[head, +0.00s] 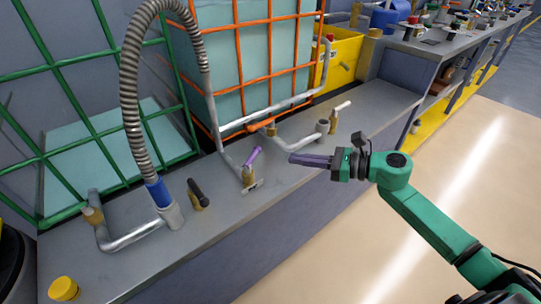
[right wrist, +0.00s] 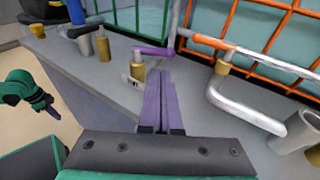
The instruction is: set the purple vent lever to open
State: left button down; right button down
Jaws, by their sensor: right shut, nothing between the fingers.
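The purple vent lever (head: 252,157) sits on a brass valve (head: 247,175) on the grey bench. In the right wrist view the lever (right wrist: 152,51) reaches rightward from the top of its brass valve (right wrist: 138,65). My right gripper (head: 292,158) has long purple fingers, shut and empty. It is above the bench, to the right of the lever, with a visible gap between them. In the right wrist view its fingertips (right wrist: 163,75) point toward the lever. My left gripper (right wrist: 50,112) shows small at the left of the right wrist view; its jaw state is unclear.
A black-handled valve (head: 198,194) and a blue-collared hose (head: 160,192) stand left of the lever. A white-handled valve (head: 335,116) and a grey elbow pipe (head: 305,140) stand to its right. An orange cage (head: 270,75) rises behind. A yellow cap (head: 63,288) is at front left.

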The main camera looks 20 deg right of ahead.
aim_at(257, 155)
jog(key=x, duration=0.8)
jog(key=shift+a+p, duration=0.1)
jog(key=shift+p, duration=0.2)
jog(key=shift+w+a+f, duration=0.15)
jog(key=shift+w+a, duration=0.1)
pick_arm(q)
jog(key=shift+s+a+f, duration=0.15)
jog(key=shift+a+f, duration=0.05)
jog(key=shift+f, duration=0.45)
